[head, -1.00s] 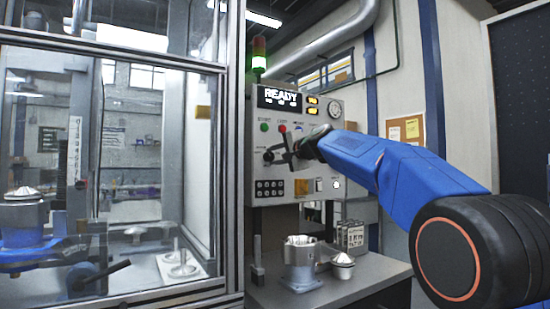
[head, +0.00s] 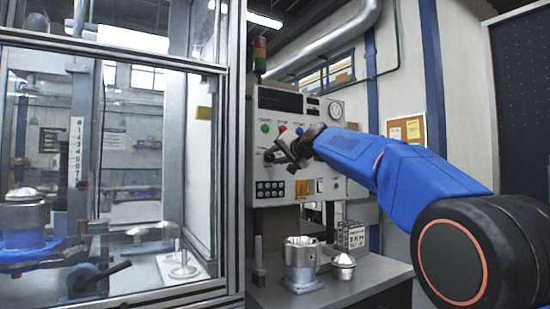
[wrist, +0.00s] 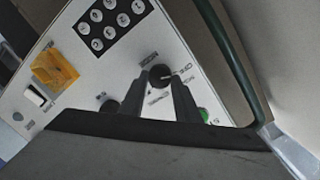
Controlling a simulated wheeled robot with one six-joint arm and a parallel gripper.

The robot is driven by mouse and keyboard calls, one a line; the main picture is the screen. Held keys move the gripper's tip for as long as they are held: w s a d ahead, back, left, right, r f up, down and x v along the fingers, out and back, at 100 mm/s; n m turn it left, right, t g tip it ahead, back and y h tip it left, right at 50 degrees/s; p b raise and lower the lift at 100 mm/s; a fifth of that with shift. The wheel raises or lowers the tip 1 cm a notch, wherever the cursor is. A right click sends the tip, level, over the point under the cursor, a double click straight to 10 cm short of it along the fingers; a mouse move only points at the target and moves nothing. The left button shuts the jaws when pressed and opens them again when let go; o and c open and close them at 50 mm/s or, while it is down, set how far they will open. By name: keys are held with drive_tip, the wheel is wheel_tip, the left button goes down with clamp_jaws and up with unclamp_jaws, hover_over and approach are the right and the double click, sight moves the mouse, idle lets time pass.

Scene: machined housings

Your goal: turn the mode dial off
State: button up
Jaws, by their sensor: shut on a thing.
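The mode dial (wrist: 160,75) is a round black knob on the pale control panel (wrist: 60,105). In the wrist view it sits between the two fingertips of my gripper (wrist: 162,90), which is shut on it. In the head view my gripper (head: 281,154) reaches the panel from the right and hides most of the dial. The panel's display (head: 280,99) is dark and shows no text. The signal tower (head: 260,54) above it shows no lit lamp. The dial's pointer and exact setting are too small to read.
A green button (head: 265,128) and a red button (head: 283,129) sit just above my gripper. A keypad (head: 270,189) and an orange switch (head: 302,187) lie below. Metal housings (head: 301,262) stand on the bench beneath. A framed glass enclosure (head: 228,150) fills the left.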

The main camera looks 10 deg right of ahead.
drive_tip(key=shift+f, duration=0.1)
idle(0.3)
drive_tip(key=o, duration=1)
drive_tip(key=shift+o, duration=0.2)
drive_tip(key=v, duration=1.7)
drive_tip(key=shift+s, duration=0.2)
drive_tip(key=s+a+f+n+g+h, duration=0.1)
drive_tip(key=s+f+g, duration=0.1)
drive_tip(key=s+f, duration=0.6)
drive_tip(key=s+a+f+n+g, duration=0.15)
drive_tip(key=s+f, duration=0.35)
drive_tip(key=f, duration=0.7)
drive_tip(key=s+f+n+g+h, duration=0.1)
drive_tip(key=s+f+g, duration=0.2)
drive_tip(key=s+f, duration=0.5)
drive_tip(key=s+d+f+g+h, duration=0.1)
drive_tip(key=s+f, duration=0.5)
drive_tip(key=f, duration=0.3)
drive_tip(key=s+d+f+n+g+h, duration=0.1)
drive_tip(key=s+f+g, duration=0.1)
drive_tip(key=s+f, duration=0.4)
drive_tip(key=s+d+f+n+g+h, duration=0.1)
drive_tip(key=s+f, duration=0.6)
drive_tip(key=f, duration=0.5)
drive_tip(key=shift+d+f, duration=0.3)
drive_tip(key=shift+d, duration=0.1)
